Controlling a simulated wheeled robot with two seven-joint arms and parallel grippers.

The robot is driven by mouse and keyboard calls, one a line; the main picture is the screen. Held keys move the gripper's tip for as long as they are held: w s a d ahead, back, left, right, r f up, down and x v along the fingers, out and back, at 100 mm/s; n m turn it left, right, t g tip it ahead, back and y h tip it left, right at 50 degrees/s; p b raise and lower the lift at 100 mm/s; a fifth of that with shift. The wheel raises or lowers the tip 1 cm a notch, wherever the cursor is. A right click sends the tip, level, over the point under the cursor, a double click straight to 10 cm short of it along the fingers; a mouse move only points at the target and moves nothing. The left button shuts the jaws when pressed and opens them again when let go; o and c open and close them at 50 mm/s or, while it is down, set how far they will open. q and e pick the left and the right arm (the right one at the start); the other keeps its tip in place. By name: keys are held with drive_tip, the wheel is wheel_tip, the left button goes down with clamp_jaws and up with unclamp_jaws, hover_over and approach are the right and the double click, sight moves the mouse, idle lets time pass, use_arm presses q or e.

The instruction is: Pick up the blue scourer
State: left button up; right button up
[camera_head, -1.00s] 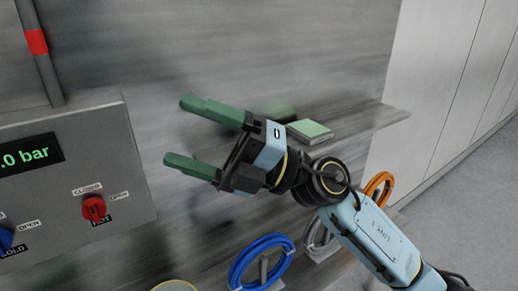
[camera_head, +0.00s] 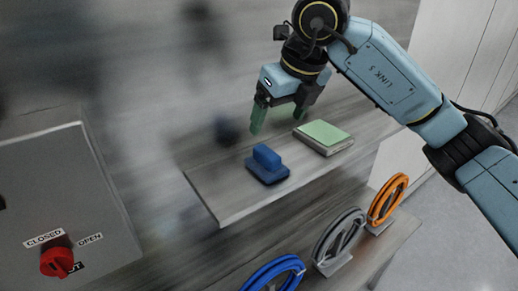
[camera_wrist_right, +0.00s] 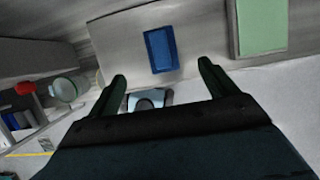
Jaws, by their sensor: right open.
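The blue scourer (camera_head: 267,164) sits on a grey shelf (camera_head: 225,207), a dark blue block with a raised grip on top. In the right wrist view the scourer (camera_wrist_right: 160,50) lies beyond the fingertips, between their lines. My right gripper (camera_head: 278,122) points down above and behind the scourer, apart from it. Its green fingers are open with nothing between them; they also show in the right wrist view (camera_wrist_right: 162,82). My left gripper is not in view.
A green-topped block (camera_head: 323,136) lies on the shelf right of the scourer. A grey control box with a red knob (camera_head: 57,262) stands at left.

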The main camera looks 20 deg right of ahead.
sight(269, 153)
drive_tip(key=x, duration=0.4)
drive_tip(key=s+x, duration=0.1)
drive_tip(key=x, duration=0.1)
drive_tip(key=shift+w+f+p, duration=0.1)
drive_tip(key=shift+f+p, duration=0.3)
drive_tip(key=shift+w+a+f, duration=0.1)
drive_tip(key=shift+f, duration=0.15)
drive_tip(key=shift+w+f, duration=0.2)
drive_tip(key=shift+f, duration=0.45)
drive_tip(key=p+x, duration=0.1)
drive_tip(key=x, duration=0.2)
drive_tip(key=shift+w+f, duration=0.15)
drive_tip(key=shift+f, duration=0.35)
drive_tip(key=shift+c, duration=0.5)
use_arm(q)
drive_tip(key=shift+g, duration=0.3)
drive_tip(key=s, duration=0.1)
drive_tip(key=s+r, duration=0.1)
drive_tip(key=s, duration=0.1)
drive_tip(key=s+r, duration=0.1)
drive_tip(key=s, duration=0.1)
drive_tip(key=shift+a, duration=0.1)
use_arm(e)
drive_tip(key=shift+w, duration=0.1)
drive_tip(key=c, duration=1)
